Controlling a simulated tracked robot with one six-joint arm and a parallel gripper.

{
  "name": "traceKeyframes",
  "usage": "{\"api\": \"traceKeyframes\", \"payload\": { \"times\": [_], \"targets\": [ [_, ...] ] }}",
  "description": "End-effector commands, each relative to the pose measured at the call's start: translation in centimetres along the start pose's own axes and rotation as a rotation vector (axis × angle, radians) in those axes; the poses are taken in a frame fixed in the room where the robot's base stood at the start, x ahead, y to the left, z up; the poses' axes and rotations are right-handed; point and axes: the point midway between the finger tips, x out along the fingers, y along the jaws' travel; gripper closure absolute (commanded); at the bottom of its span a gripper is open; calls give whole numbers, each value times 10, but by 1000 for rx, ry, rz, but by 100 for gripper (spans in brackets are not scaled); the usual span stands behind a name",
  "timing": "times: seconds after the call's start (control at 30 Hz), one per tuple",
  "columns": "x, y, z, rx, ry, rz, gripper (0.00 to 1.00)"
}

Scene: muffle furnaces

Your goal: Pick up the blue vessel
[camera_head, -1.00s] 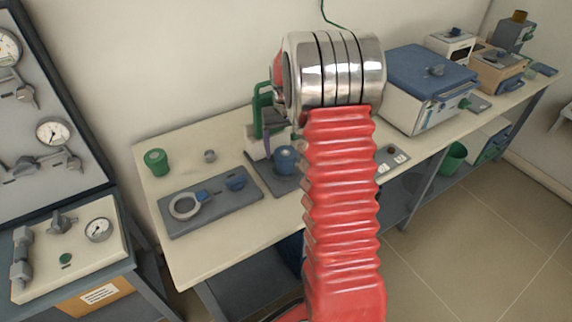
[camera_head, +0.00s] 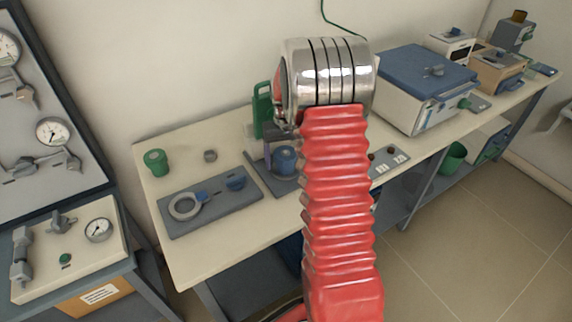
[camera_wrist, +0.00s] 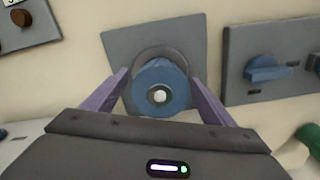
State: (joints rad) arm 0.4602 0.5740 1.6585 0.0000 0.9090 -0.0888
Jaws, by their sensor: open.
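The blue vessel (camera_head: 285,158) stands on a grey plate (camera_head: 255,172) on the bench, left of my red arm in the head view. In the wrist view the blue vessel (camera_wrist: 160,86) is seen from above, round, with a pale knob at its centre and a darker ring behind it. My gripper (camera_wrist: 160,92) is open, with one purple finger on each side of the vessel. The fingers look apart from it, though the body of the gripper hides its near edge. In the head view my gripper is mostly hidden behind the wrist.
A grey panel with a ring and blue knobs (camera_head: 210,201) lies left of the vessel. A green cup (camera_head: 155,161) and a green bottle-like item (camera_head: 263,110) stand nearby. A blue-lidded furnace (camera_head: 425,88) stands to the right. The bench's front left is clear.

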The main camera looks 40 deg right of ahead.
Motion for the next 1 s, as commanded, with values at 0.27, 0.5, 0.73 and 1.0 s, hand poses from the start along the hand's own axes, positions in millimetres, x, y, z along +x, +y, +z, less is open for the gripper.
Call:
{"api": "traceKeyframes", "payload": {
  "times": [0.27,0.5,0.73,1.0],
  "targets": [
    [0,0,0,0,0,0,39],
    [0,0,0,0,0,0,56],
    [0,0,0,0,0,0,72],
    [-1,0,-1,0,2,0,80]
  ]
}}
